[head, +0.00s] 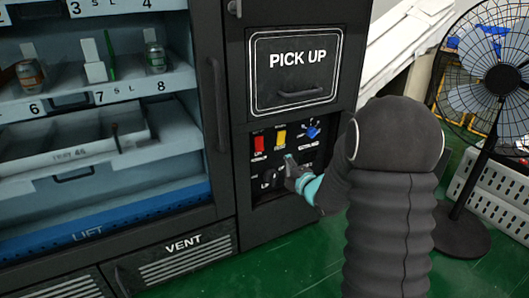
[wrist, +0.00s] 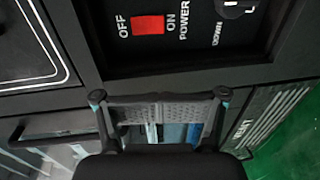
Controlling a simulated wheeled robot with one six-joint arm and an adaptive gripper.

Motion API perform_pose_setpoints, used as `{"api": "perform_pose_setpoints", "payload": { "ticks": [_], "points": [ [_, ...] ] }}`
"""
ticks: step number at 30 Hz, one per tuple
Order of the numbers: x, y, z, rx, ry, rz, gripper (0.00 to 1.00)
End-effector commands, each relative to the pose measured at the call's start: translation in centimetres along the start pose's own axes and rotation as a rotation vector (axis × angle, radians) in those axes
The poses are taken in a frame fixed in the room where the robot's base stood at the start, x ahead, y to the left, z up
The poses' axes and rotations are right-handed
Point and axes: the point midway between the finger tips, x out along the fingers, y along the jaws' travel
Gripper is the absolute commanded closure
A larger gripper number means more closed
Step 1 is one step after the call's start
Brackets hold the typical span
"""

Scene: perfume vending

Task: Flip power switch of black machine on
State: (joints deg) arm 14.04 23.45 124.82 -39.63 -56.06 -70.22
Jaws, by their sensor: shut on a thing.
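The black machine (head: 235,130) carries a control panel to the right of its window. On the panel are a red power switch (head: 259,144), a yellow switch (head: 281,137) and a blue knob (head: 313,131). The wrist view shows the red switch (wrist: 148,25) close up, between the words OFF and ON, with POWER beside it. My gripper (head: 291,162) is at the lower part of the panel, below and right of the red switch.
The PICK UP door (head: 296,68) is above the panel. A standing fan (head: 490,85) and a pale grey crate (head: 497,190) are at right. Green floor (head: 300,245) shows below.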

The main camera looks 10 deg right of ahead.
Motion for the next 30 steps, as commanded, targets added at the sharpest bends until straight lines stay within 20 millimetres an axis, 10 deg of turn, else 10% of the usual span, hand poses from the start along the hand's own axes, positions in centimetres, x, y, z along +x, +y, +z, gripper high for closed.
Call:
{"api": "perform_pose_setpoints", "payload": {
  "ticks": [30],
  "points": [
    [13.6, 0.0, 0.3, 0.001, -0.004, -0.001, 1.00]
  ]
}}
